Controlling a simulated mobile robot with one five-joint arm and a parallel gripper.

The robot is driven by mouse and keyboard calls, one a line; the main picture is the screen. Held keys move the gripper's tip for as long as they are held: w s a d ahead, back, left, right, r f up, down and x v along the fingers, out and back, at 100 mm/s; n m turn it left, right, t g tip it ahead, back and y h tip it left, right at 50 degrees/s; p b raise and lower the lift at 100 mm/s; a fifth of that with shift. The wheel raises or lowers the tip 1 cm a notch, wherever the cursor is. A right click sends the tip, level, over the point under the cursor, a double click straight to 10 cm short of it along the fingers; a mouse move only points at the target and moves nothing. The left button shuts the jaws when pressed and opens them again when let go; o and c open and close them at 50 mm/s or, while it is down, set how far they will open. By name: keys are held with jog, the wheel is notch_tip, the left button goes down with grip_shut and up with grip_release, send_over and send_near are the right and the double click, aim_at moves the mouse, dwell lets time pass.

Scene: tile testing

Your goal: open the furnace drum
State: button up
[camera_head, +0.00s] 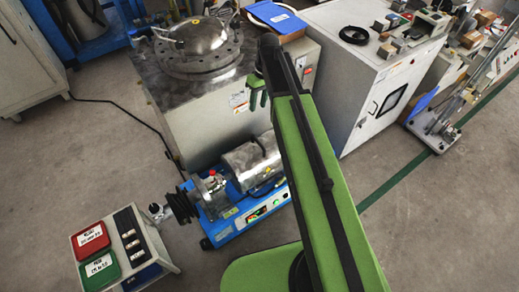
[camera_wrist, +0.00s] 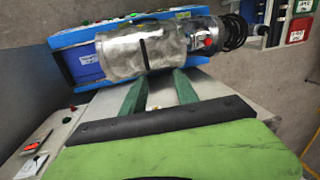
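A grey metal drum (camera_head: 252,160) lies on its side on a blue bench machine (camera_head: 224,235) in the head view. In the wrist view the drum (camera_wrist: 122,58) shows ahead of my fingers, with a dark narrow bar or slot across its face. It looks closed. My gripper (camera_wrist: 159,84) has its two green fingers apart, with nothing between them. The fingertips are close to the drum's lower edge in the picture; I cannot tell if they touch it. In the head view my gripper (camera_head: 258,100) hangs above and behind the drum, and my arm covers the drum's right side.
A large metal cabinet with a domed, bolted lid (camera_head: 198,38) stands behind the machine. A white cabinet (camera_head: 365,75) stands at the right. A control box (camera_head: 118,248) with red and green labels is at the front left.

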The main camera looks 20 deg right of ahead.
jog(key=w+d+f+b, duration=0.1)
jog(key=d+f+b, duration=0.3)
jog(key=f, duration=0.3)
jog(key=shift+w+m, duration=0.4)
jog(key=a+f+b, duration=0.1)
jog(key=f+b, duration=0.4)
jog(key=a+f+b, duration=0.1)
jog(key=f+b, duration=0.5)
jog(key=s+a+f+b, duration=0.1)
jog(key=f+b, duration=0.5)
jog(key=shift+a+f, duration=0.1)
jog(key=shift+a, duration=0.05)
grip_shut()
